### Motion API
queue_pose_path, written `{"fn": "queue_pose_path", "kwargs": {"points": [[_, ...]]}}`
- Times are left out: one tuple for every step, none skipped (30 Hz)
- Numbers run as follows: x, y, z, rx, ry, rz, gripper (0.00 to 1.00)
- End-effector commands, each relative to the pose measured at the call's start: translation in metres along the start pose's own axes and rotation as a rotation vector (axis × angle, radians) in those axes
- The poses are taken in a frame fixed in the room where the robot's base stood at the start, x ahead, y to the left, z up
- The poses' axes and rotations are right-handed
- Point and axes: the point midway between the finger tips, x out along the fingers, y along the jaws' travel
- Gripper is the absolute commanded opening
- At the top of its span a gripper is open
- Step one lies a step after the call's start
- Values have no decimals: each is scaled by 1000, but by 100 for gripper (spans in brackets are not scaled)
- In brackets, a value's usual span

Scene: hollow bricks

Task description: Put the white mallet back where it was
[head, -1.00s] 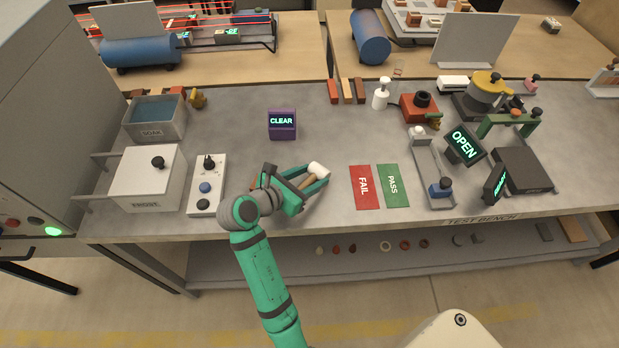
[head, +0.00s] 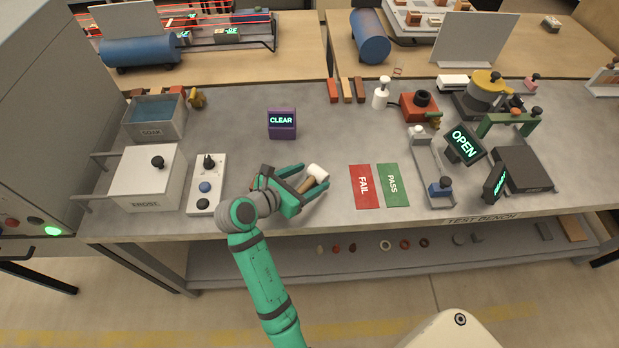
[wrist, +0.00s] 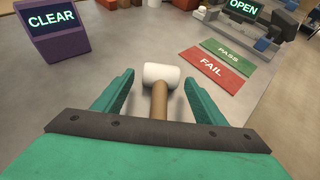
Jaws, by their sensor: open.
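The white mallet has a white head (head: 317,172) and a brown handle (head: 307,184). It lies on the grey bench, left of the red FAIL card. In the wrist view its white head (wrist: 162,75) is between and slightly beyond my fingertips, and its brown handle (wrist: 160,103) runs back toward my palm. My gripper (head: 314,178) is open around the mallet, with one finger on each side and a gap to both. It also shows in the wrist view (wrist: 160,85). The end of the handle is hidden behind the gripper's dark edge.
The red FAIL card (head: 364,187) and green PASS card (head: 393,185) lie to the right. A purple CLEAR display (head: 282,124) stands behind. A white button box (head: 206,184) and the FROST box (head: 148,178) are to the left. The bench between mallet and display is clear.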

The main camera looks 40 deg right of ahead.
Motion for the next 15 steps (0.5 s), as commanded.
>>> {"fn": "queue_pose_path", "kwargs": {"points": [[-8,1,-1,-1,0,4,65],[-12,1,0,-1,0,4,65],[-19,1,0,0,-1,4,65],[-25,1,0,0,0,4,65],[-31,1,0,0,-1,5,65],[-40,2,0,0,0,6,65],[-46,1,0,0,-1,5,65],[-52,1,0,0,0,5,65],[-61,1,0,1,0,6,65],[-67,1,0,1,0,5,65],[-72,1,0,1,0,4,65],[-79,1,0,0,0,5,65],[-84,1,0,0,0,4,65],[-89,1,0,0,-1,4,65],[-95,0,0,0,0,3,65]]}}
